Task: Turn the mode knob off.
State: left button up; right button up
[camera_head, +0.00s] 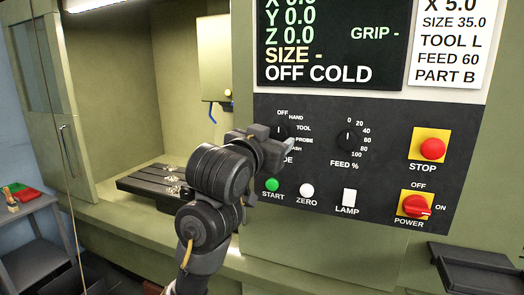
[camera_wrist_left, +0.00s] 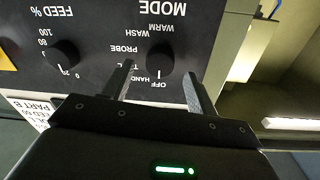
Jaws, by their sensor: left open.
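The mode knob (camera_wrist_left: 160,58) is a black round knob with a white mark on the control panel. Its mark points toward the OFF and HAND labels; I cannot tell exactly which. In the head view the mode knob (camera_head: 281,131) is partly hidden by my left gripper (camera_head: 274,143). In the wrist view my left gripper (camera_wrist_left: 158,72) is open, with one finger on each side of the knob. I cannot tell whether the fingers touch it. The display (camera_head: 325,45) reads OFF COLD. My right gripper is not in view.
The panel also holds a feed knob (camera_head: 347,140), a red STOP button (camera_head: 432,149), a red power switch (camera_head: 416,206), a green START button (camera_head: 272,185), a white ZERO button (camera_head: 307,190) and a lamp switch (camera_head: 349,197). An open machine bay lies left.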

pick_arm(q)
jog(key=b+v, duration=0.2)
jog(key=v, duration=0.6)
jog(key=shift+s, duration=0.1)
